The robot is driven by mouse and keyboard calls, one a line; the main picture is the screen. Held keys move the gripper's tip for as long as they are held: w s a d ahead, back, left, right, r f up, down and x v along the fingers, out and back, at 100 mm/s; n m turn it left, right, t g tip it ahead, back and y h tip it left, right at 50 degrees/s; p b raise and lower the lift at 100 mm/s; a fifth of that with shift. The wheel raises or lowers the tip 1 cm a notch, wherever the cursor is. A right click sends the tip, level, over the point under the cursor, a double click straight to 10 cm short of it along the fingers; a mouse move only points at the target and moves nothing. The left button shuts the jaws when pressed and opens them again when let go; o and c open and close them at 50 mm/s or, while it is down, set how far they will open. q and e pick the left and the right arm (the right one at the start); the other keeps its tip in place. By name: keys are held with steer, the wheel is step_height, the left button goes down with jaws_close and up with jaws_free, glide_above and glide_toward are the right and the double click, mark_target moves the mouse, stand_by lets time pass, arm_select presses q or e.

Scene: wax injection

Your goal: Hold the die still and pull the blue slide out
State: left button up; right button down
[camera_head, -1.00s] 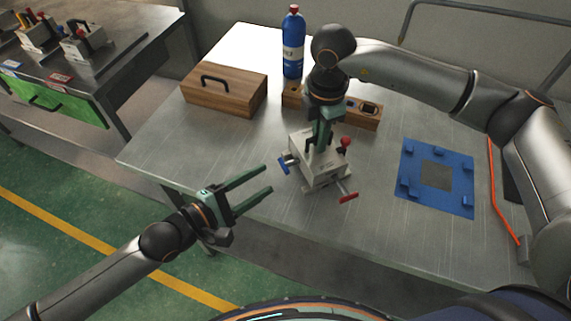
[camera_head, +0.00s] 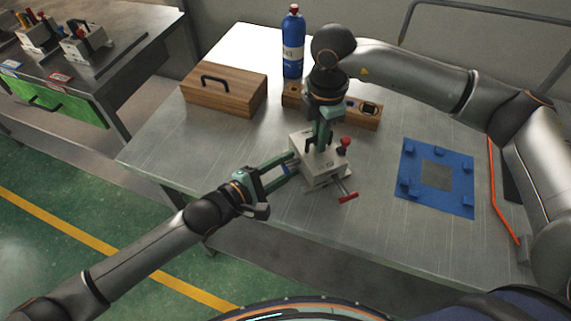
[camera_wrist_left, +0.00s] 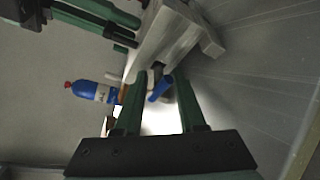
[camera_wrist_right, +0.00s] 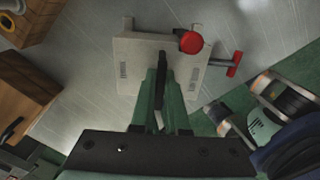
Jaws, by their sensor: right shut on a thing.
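The grey die (camera_head: 322,172) sits on the steel table, with a red knob (camera_head: 345,142) on top and a red-handled slide (camera_head: 348,197) at its front. My right gripper (camera_wrist_right: 161,78) is shut on the die's black top handle (camera_wrist_right: 159,90) from above. The blue slide (camera_wrist_left: 160,88) sticks out of the die's left side; in the head view it is partly covered by my left fingers. My left gripper (camera_wrist_left: 158,88) is open, its two fingers on either side of the blue handle with gaps visible. Whether either finger touches it cannot be told.
A wooden box (camera_head: 222,92), a blue bottle (camera_head: 293,45) and a wooden block (camera_head: 364,116) stand behind the die. A blue fixture plate (camera_head: 464,180) lies to the right. The table between die and front edge is clear.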

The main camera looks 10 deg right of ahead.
arm_select(q)
steer(key=shift+r, duration=0.1)
jaws_close()
steer(key=shift+w, duration=0.1)
steer(key=shift+r, duration=0.2)
stand_by(0.7)
